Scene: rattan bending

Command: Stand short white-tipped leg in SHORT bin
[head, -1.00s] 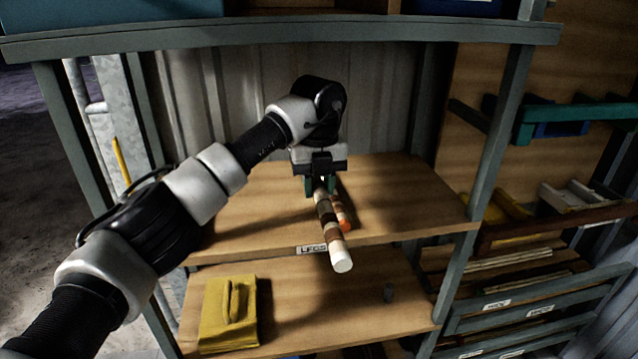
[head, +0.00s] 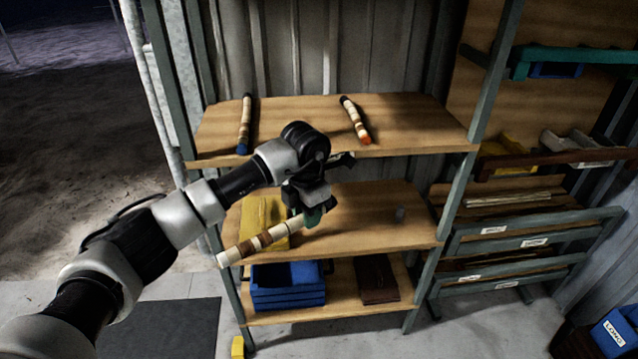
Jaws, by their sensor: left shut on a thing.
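The white-tipped leg (head: 262,240) is a striped brown and cream rod with its white end at the lower left. My left gripper (head: 312,214) is shut on its other end and holds it tilted, in front of the middle shelf. A leg with a blue tip (head: 244,126) and one with an orange tip (head: 356,120) lie on the upper shelf. A blue bin at the far lower right bears a label that seems to read LONG (head: 616,332). I cannot make out a bin marked SHORT. My right gripper is not in view.
The upper shelf (head: 300,118) has free room between the two legs. A yellow object (head: 262,214) lies on the middle shelf. Blue crates (head: 288,287) and a brown block (head: 376,278) stand on the bottom shelf. A labelled rack (head: 530,232) stands at right.

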